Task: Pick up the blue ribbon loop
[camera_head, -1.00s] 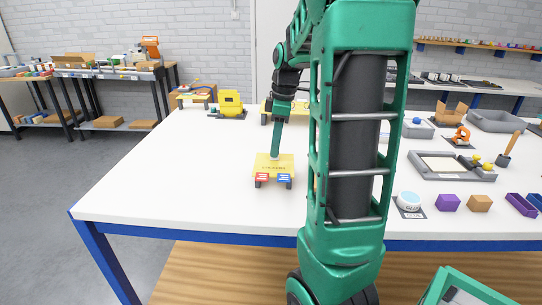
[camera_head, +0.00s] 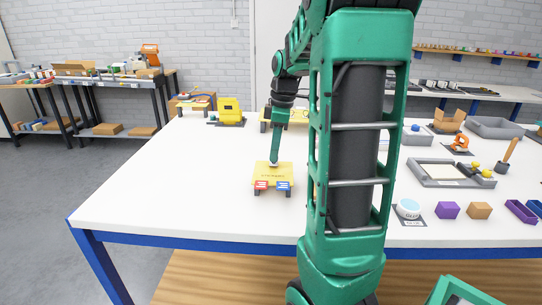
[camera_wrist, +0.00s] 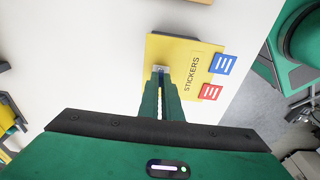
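I cannot pick out a blue ribbon loop with certainty in either view. My gripper (camera_head: 274,162) points down at the yellow stickers board (camera_head: 265,177) near the table's front left. In the wrist view my gripper (camera_wrist: 160,70) has its two long green fingers close together, with only a thin slit between them. Their tips are over the edge of the stickers board (camera_wrist: 180,70); I cannot tell whether they touch it. I see nothing clearly held. A blue sticker (camera_wrist: 223,64) and a red sticker (camera_wrist: 209,92) are on the board's edge.
A yellow dispenser (camera_head: 230,110) and a wooden stand (camera_head: 195,103) with something blue are at the back left. My arm hides the middle.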

